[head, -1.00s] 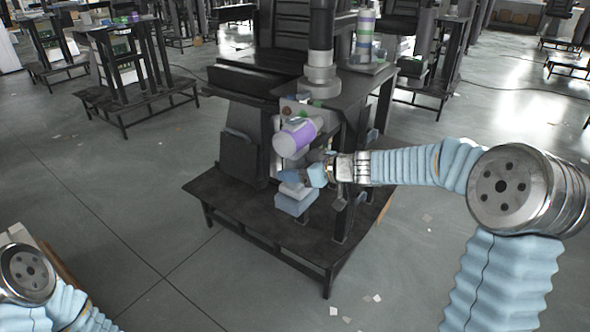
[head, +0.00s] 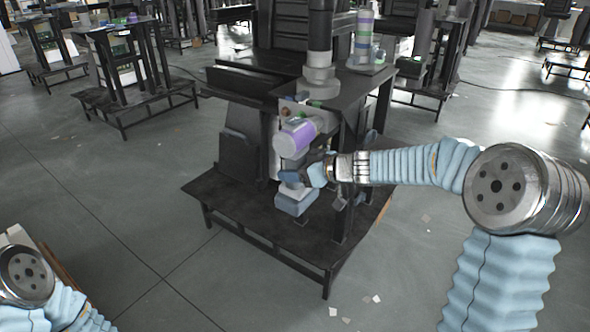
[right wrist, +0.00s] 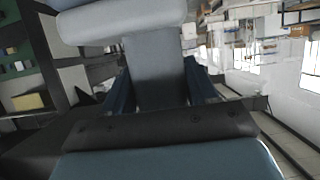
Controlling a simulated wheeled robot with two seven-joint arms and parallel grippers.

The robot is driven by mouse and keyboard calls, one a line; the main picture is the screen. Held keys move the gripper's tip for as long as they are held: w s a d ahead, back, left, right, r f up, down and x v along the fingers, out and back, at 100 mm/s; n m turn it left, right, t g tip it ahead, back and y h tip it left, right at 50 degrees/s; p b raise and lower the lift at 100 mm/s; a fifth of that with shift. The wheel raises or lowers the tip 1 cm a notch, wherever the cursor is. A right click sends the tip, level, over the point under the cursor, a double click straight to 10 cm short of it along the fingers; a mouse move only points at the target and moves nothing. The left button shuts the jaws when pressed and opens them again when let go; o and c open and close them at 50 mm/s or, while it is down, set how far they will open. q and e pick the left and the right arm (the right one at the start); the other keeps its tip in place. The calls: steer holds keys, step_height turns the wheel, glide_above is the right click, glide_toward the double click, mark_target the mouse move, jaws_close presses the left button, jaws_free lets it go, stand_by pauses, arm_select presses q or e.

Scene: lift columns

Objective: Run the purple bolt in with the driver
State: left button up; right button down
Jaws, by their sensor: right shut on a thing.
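The driver (head: 302,133) has a white body with a purple band and a blue-grey block at its foot (head: 296,203). It is held in front of the dark lift column stand. My right gripper (head: 304,176) is shut around its handle, below the body. In the right wrist view the pale grey handle (right wrist: 156,75) sits between the two blue fingers, and the driver's body (right wrist: 120,20) shows above. The purple bolt cannot be made out; the driver's body may hide it. I cannot tell whether the driver's tip touches anything. My left gripper is out of the head view.
The stand's black base platform (head: 245,212) spreads under the driver. A grey column (head: 320,60) rises behind it, and a striped stack (head: 364,35) stands on the tabletop at right. A panel with small coloured parts lies behind the driver. Floor at left is mostly clear.

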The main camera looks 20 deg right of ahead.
steer(key=shift+r, duration=0.1)
steer(key=shift+s+a+b, duration=0.25)
steer(key=shift+s+a, duration=0.55)
steer(key=shift+a, duration=0.2)
steer(key=shift+s+a+b, duration=0.2)
steer(key=shift+s+a, duration=0.55)
steer(key=shift+a, duration=0.2)
steer(key=shift+s+a+b, duration=0.25)
steer(key=shift+s+a, duration=0.35)
steer(key=shift+a, duration=0.2)
steer(key=shift+s+a+b, duration=0.2)
steer(key=shift+s+a, duration=0.4)
steer(key=shift+a, duration=0.2)
